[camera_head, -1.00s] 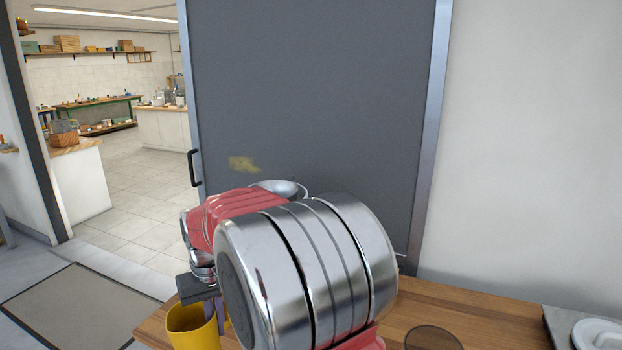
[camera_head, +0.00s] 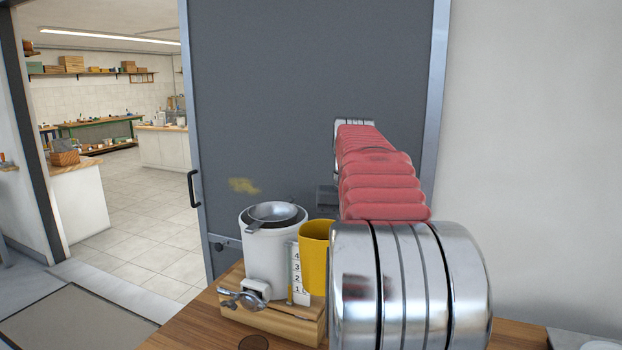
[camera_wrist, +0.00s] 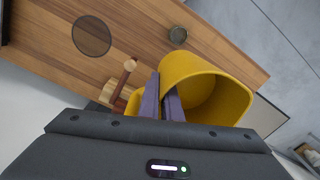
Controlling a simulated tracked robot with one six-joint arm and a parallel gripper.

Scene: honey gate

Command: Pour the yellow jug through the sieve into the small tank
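The yellow jug (camera_head: 316,258) is in the head view just right of the small white tank (camera_head: 262,262), partly hidden by my arm. It looks close to upright there; its contents cannot be seen. The metal sieve (camera_head: 274,213) rests on top of the tank. The tank stands on a wooden block and has a tap at the front and a number scale at its side. In the wrist view, my gripper (camera_wrist: 164,100) has its fingers close together at the side of the yellow jug (camera_wrist: 244,100), shut on it; the gripped part is hidden between them.
The wooden tabletop (camera_wrist: 140,22) carries a dark round disc (camera_wrist: 92,36) and a small round grey-brown piece (camera_wrist: 177,34). A grey sliding door (camera_head: 270,110) with a yellow smear stands behind the tank. The floor mat (camera_head: 70,315) lies at left.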

